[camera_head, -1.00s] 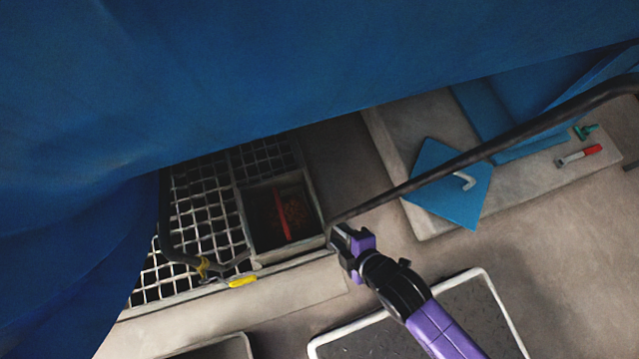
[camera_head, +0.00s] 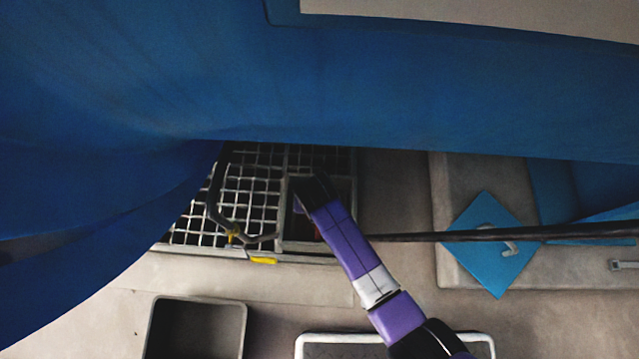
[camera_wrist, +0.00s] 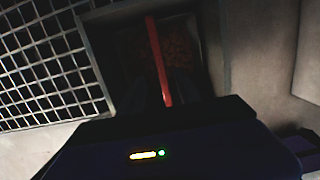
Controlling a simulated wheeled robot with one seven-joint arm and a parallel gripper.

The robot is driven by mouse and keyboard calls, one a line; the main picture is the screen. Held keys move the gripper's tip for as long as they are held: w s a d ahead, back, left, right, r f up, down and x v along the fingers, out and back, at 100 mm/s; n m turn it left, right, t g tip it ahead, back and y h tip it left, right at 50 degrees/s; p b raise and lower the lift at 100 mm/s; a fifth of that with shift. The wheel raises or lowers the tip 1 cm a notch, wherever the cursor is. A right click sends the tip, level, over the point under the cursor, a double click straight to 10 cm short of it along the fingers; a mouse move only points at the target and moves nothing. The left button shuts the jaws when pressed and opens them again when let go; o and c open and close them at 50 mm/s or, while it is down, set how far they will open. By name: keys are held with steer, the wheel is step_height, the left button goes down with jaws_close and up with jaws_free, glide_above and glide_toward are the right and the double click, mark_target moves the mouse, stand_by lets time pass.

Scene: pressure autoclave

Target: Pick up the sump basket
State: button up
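The sump basket (camera_wrist: 182,52) sits down in a square framed opening in the floor grating, with a red bar (camera_wrist: 158,62) across it and dark reddish contents below. In the head view my arm covers most of the opening, and only a sliver of red shows beside it. My gripper (camera_head: 308,188) is over the opening, with its dark end near the upper part. In the wrist view the gripper's dark body fills the bottom and the red bar runs down behind its edge.
White grating (camera_head: 245,190) surrounds the opening's left side, with a dark hose (camera_head: 214,200) and yellow tag (camera_head: 263,261). Blue sheeting (camera_head: 400,100) hangs above. A dark rod (camera_head: 430,237) crosses right, over a blue square (camera_head: 490,250). An empty grey bin (camera_head: 198,325) stands in front.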

steer(key=shift+w+d+f+b, duration=0.1)
steer(key=shift+w+f+b, duration=0.15)
steer(key=shift+f+b, duration=0.85)
steer(key=shift+w+f+b, duration=0.2)
steer(key=shift+f+b, duration=0.6)
steer(key=shift+f, duration=0.6)
steer(key=shift+w+d+f+b, duration=0.1)
steer(key=shift+w+f+b, duration=0.15)
steer(key=shift+f+b, duration=0.85)
steer(key=shift+f, duration=0.1)
jaws_close()
